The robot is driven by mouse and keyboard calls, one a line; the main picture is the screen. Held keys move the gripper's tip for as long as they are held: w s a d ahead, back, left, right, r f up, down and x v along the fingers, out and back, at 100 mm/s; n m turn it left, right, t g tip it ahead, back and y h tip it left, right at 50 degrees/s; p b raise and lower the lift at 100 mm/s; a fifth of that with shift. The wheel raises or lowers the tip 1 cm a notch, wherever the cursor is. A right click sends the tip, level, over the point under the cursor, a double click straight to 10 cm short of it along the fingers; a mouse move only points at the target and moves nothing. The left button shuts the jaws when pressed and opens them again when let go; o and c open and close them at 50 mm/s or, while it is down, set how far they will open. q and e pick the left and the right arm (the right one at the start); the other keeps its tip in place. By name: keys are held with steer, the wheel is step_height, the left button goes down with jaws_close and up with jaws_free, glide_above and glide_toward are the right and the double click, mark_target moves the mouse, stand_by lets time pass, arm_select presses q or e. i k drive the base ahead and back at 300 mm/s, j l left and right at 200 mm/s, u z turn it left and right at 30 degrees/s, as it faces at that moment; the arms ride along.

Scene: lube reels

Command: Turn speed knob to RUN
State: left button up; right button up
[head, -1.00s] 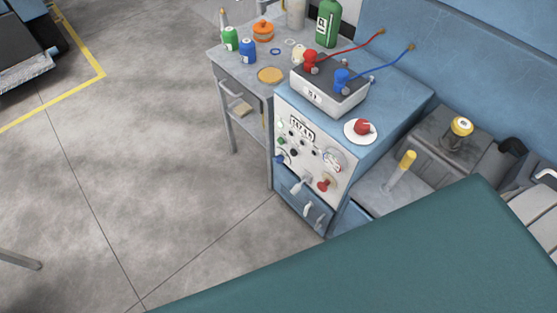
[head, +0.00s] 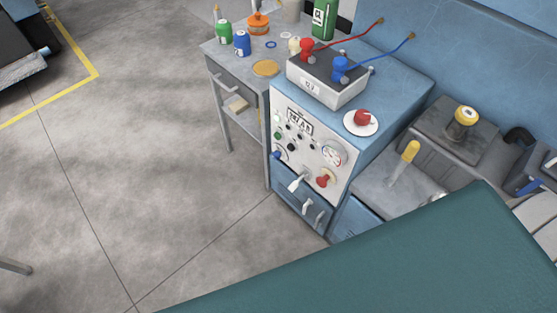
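A blue cabinet (head: 392,100) has a pale control panel (head: 288,160) on its front. The panel carries several small dark knobs or buttons (head: 291,147), a round gauge (head: 333,153), a red knob (head: 325,179), a blue knob (head: 277,155) and a white lever-like handle (head: 298,181). I cannot tell which is the speed knob, and no RUN mark is readable at this size. Neither of my grippers is in view, and nothing touches the panel.
A box with red and blue cables (head: 327,85) and a red-topped white disc (head: 361,122) sit on the cabinet. A grey side table (head: 222,48) holds cans and a green bottle (head: 324,18). A large teal surface (head: 400,250) fills the lower right.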

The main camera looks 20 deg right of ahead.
mark_target(276, 155)
steer(key=i+j+z, duration=0.15)
steer(key=j+z, duration=0.3)
steer(key=i+j+z, duration=0.1)
steer(key=j+z, duration=0.15)
steer(key=z, duration=0.2)
